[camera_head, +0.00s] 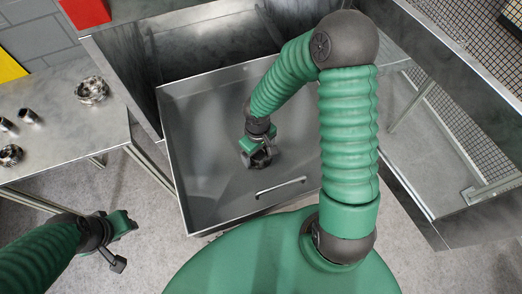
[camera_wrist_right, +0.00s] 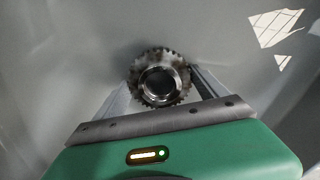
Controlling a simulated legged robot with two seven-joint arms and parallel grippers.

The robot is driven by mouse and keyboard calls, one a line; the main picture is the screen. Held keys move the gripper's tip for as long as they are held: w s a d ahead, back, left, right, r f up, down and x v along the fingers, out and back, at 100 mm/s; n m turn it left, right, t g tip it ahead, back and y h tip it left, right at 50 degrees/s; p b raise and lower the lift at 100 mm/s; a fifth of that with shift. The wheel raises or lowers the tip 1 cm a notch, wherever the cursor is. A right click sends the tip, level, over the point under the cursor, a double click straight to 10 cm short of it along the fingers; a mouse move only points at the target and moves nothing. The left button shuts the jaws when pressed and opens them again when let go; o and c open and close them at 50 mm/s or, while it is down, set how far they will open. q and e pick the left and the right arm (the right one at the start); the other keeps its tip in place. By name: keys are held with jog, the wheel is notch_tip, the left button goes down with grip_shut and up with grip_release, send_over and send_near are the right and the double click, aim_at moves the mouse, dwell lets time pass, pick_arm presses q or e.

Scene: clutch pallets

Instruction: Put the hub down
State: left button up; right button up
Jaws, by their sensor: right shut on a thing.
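The hub (camera_wrist_right: 143,90) is a toothed metal wheel with a round central bore, seen in the right wrist view. My right gripper (camera_wrist_right: 160,88) is shut on it, with one finger on each side. In the head view my right gripper (camera_head: 258,158) is inside a grey metal bin (camera_head: 200,205); the hub is mostly hidden there by the gripper. I cannot tell whether the hub touches the bin's floor. My left gripper (camera_head: 120,238) is over the floor at lower left, away from the bin; its jaw state is unclear.
A metal table (camera_head: 60,150) at left carries a toothed ring (camera_head: 91,90) and several small metal parts (camera_head: 28,115). The bin has a handle (camera_head: 280,187) at its near side and high walls behind. A metal frame (camera_head: 470,215) stands at right. The bin's left part looks clear.

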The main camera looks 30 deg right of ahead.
jog(key=shift+w+a, duration=0.1)
jog(key=shift+a, duration=0.55)
jog(key=shift+d+f, duration=0.15)
jog(key=shift+d, duration=0.15)
jog(key=o, duration=1.8)
jog(key=shift+d, duration=0.55)
jog(key=shift+o, duration=0.9)
jog(key=shift+s+d+f, duration=0.15)
jog(key=shift+s+d, duration=0.2)
jog(key=shift+d, duration=0.4)
jog(key=shift+a, duration=0.7)
jog(key=shift+d, duration=0.3)
jog(key=shift+a, duration=0.25)
pick_arm(q)
jog(key=shift+s+a+f, duration=0.15)
pick_arm(e)
jog(key=shift+d, duration=0.1)
